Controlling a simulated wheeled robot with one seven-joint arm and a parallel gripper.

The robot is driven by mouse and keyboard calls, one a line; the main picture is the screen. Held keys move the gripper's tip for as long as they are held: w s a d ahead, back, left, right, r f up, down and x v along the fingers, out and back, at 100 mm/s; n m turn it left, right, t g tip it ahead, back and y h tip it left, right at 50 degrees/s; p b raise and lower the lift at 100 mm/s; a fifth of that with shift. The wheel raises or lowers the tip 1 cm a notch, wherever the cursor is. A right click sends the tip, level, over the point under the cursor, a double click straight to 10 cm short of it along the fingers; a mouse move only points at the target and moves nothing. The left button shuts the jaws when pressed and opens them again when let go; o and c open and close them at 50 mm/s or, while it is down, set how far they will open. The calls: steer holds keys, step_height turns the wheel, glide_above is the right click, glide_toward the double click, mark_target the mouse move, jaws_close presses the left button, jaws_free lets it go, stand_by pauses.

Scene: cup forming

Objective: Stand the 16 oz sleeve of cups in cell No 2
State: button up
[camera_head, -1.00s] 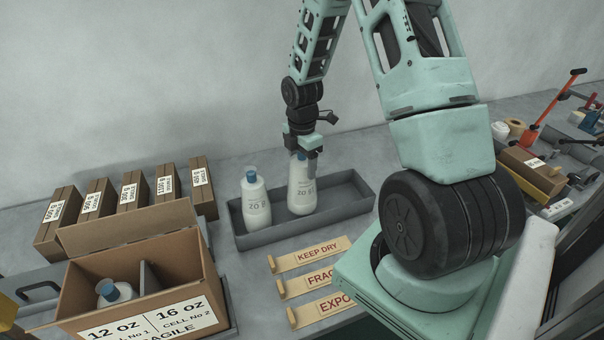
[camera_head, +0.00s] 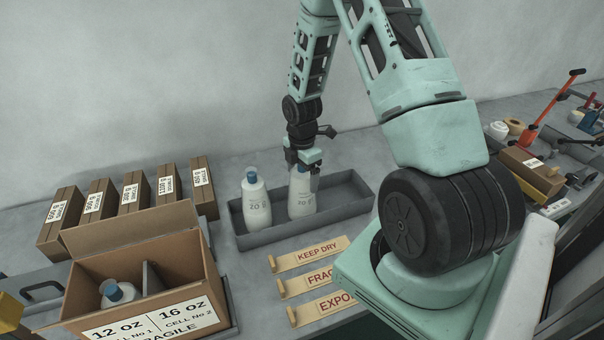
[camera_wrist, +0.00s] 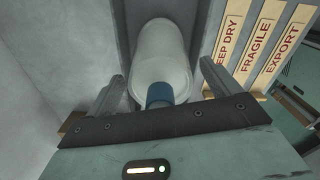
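The sleeves look like white bottles with blue caps. One sleeve (camera_head: 301,199) stands upright at the middle of a grey tray (camera_head: 345,205); a similar sleeve (camera_head: 257,208) stands to its left. I cannot tell which is the 16 oz one. My gripper (camera_head: 303,168) points down over the middle sleeve's top. The wrist view shows this sleeve (camera_wrist: 163,55) between my spread fingers (camera_wrist: 162,88), with gaps at both sides. The open carton (camera_head: 205,262) is at front left, marked 12 oz Cell No 1 and 16 oz Cell No 2. A blue-capped sleeve (camera_head: 117,293) is left of its divider (camera_head: 152,279).
Several brown boxes (camera_head: 133,200) stand behind the carton. Strips (camera_head: 308,254) reading KEEP DRY, FRAGILE and EXPORT lie in front of the tray. Tools and a brown box (camera_head: 530,167) are at the right. The tray's right end is empty.

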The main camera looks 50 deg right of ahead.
step_height(320, 180, up, 17)
steer(key=b, duration=0.4)
steer(key=s+a+r+m, duration=0.1)
steer(key=s+a+m, duration=0.1)
steer(key=a, duration=1)
steer(key=s+a+m, duration=0.1)
steer(key=s+a, duration=0.2)
steer(key=a, duration=0.8)
steer(key=s+a+m, duration=0.5)
steer(key=s+a, duration=0.7)
steer(key=s, duration=0.4)
steer(key=shift+s+a+f+y, duration=0.2)
steer(key=shift+f+y, duration=0.1)
steer(key=shift+f, duration=0.15)
steer(key=shift+w, duration=0.1)
steer(key=shift+c, duration=0.2)
